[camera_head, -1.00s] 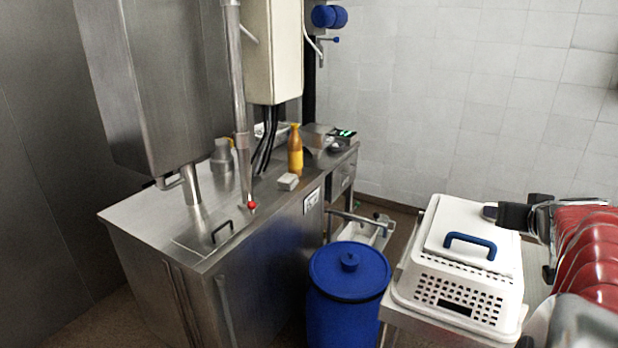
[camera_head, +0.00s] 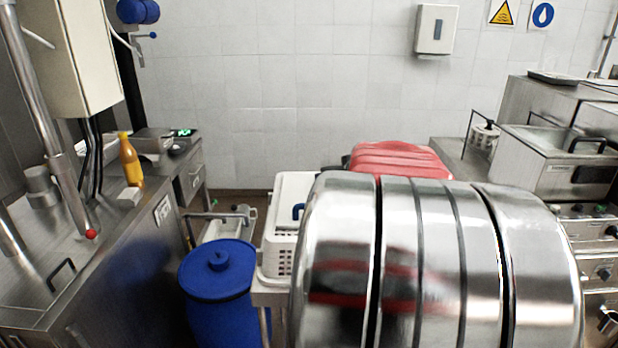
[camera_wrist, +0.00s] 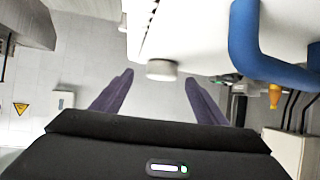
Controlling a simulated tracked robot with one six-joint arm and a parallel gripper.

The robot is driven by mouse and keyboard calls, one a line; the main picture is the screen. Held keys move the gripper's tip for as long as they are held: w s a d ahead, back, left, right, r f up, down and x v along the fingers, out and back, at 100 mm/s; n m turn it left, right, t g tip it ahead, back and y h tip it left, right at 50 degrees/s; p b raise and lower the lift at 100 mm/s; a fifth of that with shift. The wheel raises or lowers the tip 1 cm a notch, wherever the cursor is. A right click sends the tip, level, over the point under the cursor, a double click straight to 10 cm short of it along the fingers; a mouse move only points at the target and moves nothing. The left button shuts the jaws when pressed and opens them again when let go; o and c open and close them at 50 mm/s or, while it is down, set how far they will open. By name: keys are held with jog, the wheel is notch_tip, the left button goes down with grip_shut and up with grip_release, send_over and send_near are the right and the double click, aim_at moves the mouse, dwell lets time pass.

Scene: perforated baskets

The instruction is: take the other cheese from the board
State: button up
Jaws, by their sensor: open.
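A small round white cheese (camera_wrist: 161,70) shows in the wrist view, against the edge of a white board (camera_wrist: 222,28) with a blue handle (camera_wrist: 262,55). This view looks upside down. My gripper (camera_wrist: 158,78) is open, with its two dark purple fingers apart and nothing held. The cheese appears between and beyond the fingertips; I cannot tell the exact gap. In the head view, the board (camera_head: 293,188) lies on a white perforated basket (camera_head: 272,262). My steel and red arm hides most of both there, and the cheese and my fingers are not visible.
A blue lidded drum (camera_head: 215,290) stands left of the basket. A steel counter (camera_head: 100,250) at the left carries an orange bottle (camera_head: 130,165) and a small white block (camera_head: 130,196). Steel cooking equipment (camera_head: 555,165) stands at the right. The tiled wall is behind.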

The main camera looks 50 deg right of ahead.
jog(key=shift+x, duration=2.15)
jog(key=shift+w+a, duration=0.1)
jog(key=shift+a, duration=0.05)
jog(key=shift+c, duration=0.3)
jog(key=c, duration=1.1)
jog(key=shift+r, duration=0.15)
jog(key=shift+r, duration=4.9)
